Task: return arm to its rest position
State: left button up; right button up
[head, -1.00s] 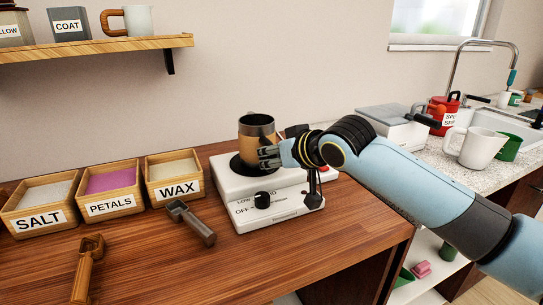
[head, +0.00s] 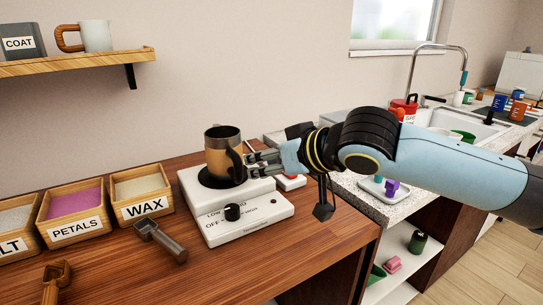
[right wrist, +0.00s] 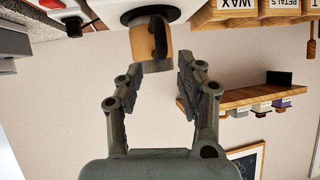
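My right gripper (head: 262,162) is beside the brown and dark mug (head: 222,154), which stands upright on the round dark plate of a white hot plate (head: 225,232). In the right wrist view the mug (right wrist: 139,43) and its dark handle show beyond the fingers of the gripper (right wrist: 160,75). The fingers are spread apart with an empty gap between them, and the mug sits past the fingertips. My right arm reaches in from the right side of the head view. My left gripper does not show.
Wooden boxes labelled PETALS (head: 75,212) and WAX (head: 140,192) stand left of the hot plate. A grey scoop (head: 160,240) lies in front. A shelf (head: 75,63) hangs above. A sink counter (head: 350,190) is behind and below my right arm.

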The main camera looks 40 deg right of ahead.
jog(key=shift+v, duration=1)
